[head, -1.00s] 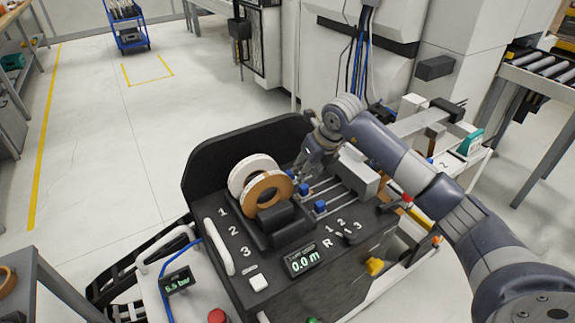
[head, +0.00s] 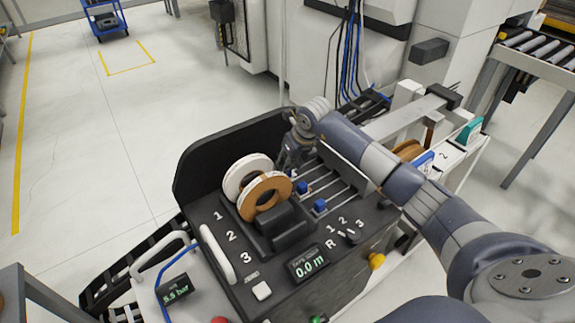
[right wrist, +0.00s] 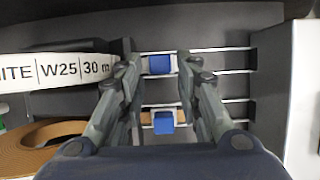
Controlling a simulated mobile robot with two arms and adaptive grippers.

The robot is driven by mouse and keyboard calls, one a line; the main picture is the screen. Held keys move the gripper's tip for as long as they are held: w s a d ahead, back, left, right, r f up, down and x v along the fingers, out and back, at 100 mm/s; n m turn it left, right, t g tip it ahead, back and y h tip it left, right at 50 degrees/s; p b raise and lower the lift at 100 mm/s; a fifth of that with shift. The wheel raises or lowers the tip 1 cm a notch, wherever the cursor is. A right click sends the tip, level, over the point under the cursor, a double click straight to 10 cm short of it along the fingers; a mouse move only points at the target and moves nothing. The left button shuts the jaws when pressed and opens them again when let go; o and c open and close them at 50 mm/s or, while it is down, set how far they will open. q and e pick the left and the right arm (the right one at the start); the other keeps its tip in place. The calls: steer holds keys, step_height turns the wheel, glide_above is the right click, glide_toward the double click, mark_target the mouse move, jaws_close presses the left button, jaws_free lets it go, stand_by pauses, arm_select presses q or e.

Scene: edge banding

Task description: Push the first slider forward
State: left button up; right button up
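Blue slider knobs sit on parallel metal rails on the black machine. In the head view, a middle knob (head: 303,187) and a front knob (head: 319,206) are clear; the back one is mostly hidden by my right gripper (head: 288,158). In the right wrist view, a blue knob (right wrist: 160,65) on a light carriage lies between the two fingers of my right gripper (right wrist: 157,60). The fingers are apart, close to either side of it; contact cannot be told. Another blue knob (right wrist: 164,124) lies on the nearer rail. My left gripper is not in view.
A white roll (head: 236,180) and a brown roll (head: 268,196) of edge band stand left of the rails, close to my right gripper. A black panel (head: 215,145) rises behind. A display (head: 308,263) and a knob selector (head: 347,237) are in front.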

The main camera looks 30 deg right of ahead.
steer(key=x, duration=0.2)
steer(key=shift+w+f, duration=0.15)
steer(key=shift+f, duration=0.05)
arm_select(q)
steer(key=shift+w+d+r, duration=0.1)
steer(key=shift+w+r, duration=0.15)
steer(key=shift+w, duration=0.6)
arm_select(e)
steer(key=shift+w+f, duration=0.2)
steer(key=shift+f, duration=0.3)
jaws_close()
steer(key=shift+d+f, duration=0.1)
steer(key=shift+d, duration=0.25)
steer(key=d+b, duration=0.1)
steer(key=d, duration=0.1)
steer(key=d+b, duration=0.2)
steer(key=d, duration=0.1)
steer(key=w+d+b, duration=0.1)
steer(key=d, duration=0.2)
steer(key=shift+w, duration=0.15)
steer(key=shift+d+b, duration=0.25)
steer(key=shift+b, duration=0.05)
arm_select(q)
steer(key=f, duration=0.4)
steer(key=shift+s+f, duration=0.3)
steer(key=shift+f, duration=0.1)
